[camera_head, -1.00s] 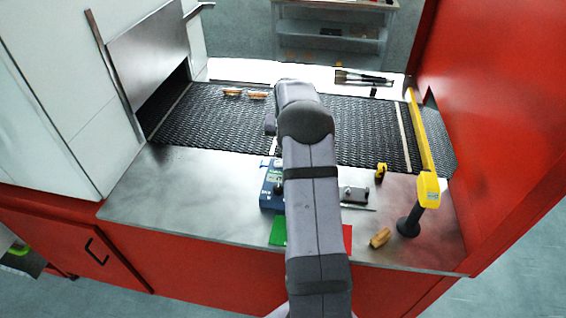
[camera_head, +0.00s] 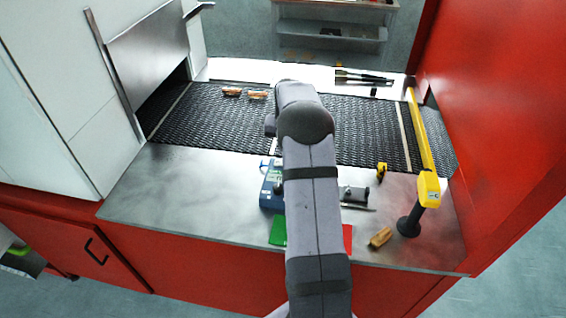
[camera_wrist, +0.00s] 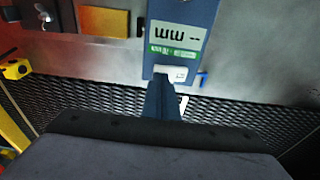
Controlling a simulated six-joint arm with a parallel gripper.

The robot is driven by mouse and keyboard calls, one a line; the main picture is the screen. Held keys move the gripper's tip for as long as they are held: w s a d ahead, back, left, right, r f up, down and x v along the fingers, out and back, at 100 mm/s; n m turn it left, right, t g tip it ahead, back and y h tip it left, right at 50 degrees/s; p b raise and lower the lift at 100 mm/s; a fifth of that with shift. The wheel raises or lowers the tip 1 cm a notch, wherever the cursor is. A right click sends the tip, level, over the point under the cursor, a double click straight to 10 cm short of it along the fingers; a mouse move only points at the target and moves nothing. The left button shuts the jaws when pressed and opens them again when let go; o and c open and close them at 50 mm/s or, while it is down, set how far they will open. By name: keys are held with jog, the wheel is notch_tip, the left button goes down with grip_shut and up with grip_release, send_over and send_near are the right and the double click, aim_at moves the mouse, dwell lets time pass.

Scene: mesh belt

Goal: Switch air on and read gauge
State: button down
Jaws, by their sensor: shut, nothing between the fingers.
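The blue gauge box (camera_head: 271,187) stands on the steel counter, just left of my arm and partly hidden by it. In the wrist view the gauge box (camera_wrist: 181,40) is upside down, and its white display (camera_wrist: 178,33) reads dashes with "mm". Below that is a green-and-white label strip (camera_wrist: 172,52). A small blue lever (camera_wrist: 202,78) sits beside its lower end. My gripper (camera_wrist: 160,98) is shut and empty, close to the lower end of the box; I cannot tell whether it touches. In the head view the fingers are mostly hidden behind my arm.
A black mesh belt (camera_head: 220,124) runs behind the steel counter (camera_head: 160,190), with small orange-brown items (camera_head: 257,95) on it. Right of my arm are a grey block (camera_head: 354,194), a small yellow piece (camera_head: 381,170), a yellow bar (camera_head: 421,140) and a wooden piece (camera_head: 380,237). The left counter is clear.

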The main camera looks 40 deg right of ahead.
jog(key=shift+f, duration=0.45)
dwell(0.3)
notch_tip(320, 180, up, 7)
jog(key=p, duration=0.5)
dwell(0.4)
dwell(0.4)
jog(key=s+a+n+b, duration=0.1)
jog(key=s+a+n, duration=0.3)
jog(key=a, duration=0.6)
jog(key=s+a+n+b, duration=0.1)
jog(key=s+a+b, duration=0.1)
jog(key=s+a, duration=0.6)
jog(key=s+a+f+n, duration=0.1)
jog(key=s+a+n, duration=0.1)
jog(key=s+a, duration=0.3)
jog(key=s+a+f+n+g+y+b, duration=0.1)
jog(key=s+a+f+n, duration=0.1)
jog(key=s+a, duration=0.4)
jog(key=s, duration=0.3)
jog(key=shift+a+f, duration=0.25)
